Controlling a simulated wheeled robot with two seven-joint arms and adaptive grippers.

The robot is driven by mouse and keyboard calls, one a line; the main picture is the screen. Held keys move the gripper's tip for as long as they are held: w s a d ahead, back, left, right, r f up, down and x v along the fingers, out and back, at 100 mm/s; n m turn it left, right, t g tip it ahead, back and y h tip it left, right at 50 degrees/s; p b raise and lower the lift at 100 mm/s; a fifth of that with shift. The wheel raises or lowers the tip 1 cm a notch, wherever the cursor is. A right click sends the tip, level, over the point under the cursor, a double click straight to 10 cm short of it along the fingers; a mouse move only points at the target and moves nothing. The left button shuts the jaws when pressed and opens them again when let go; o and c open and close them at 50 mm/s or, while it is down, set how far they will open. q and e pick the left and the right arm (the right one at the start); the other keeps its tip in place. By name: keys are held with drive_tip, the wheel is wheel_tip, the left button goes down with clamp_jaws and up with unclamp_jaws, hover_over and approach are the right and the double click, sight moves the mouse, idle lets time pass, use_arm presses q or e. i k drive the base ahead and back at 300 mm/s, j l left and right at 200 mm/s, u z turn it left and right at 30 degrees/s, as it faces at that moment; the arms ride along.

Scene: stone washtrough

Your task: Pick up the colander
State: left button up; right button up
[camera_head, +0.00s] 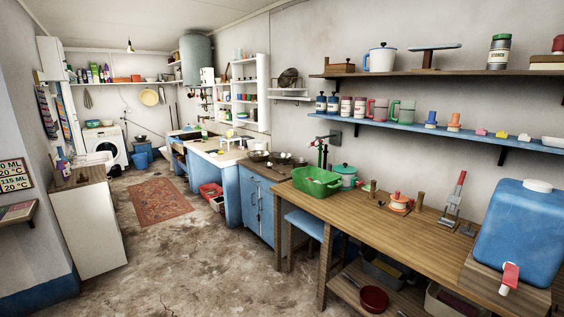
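No thing is clear enough to name as the colander for certain. A dark round metal vessel (288,78) rests tilted on a small white wall rack and may be it; holes cannot be made out. Metal bowls (258,155) sit on the counter beyond the workbench. A pale yellow round pan or basin (149,97) hangs on the far wall. A green plastic tub (316,181) stands on the near workbench's left end. Neither of my grippers shows in the head view.
The wooden workbench (400,222) runs along the right, with a blue water container (520,232) at its near end. A blue stool (305,224) stands under it. A white cabinet (88,228) stands left. The floor between is open, with a red rug (160,201) farther back.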

sight(280, 157)
drive_tip(key=i+j+u, duration=0.1)
drive_tip(key=i+u, duration=0.35)
drive_tip(key=i, duration=2.5)
drive_tip(key=i+z, duration=0.2)
drive_tip(key=i, duration=0.25)
drive_tip(key=i+j+z, duration=0.25)
drive_tip(key=i, duration=0.15)
drive_tip(key=i+j+z, duration=0.25)
drive_tip(key=i+z, duration=0.15)
drive_tip(key=i+j+z, duration=0.85)
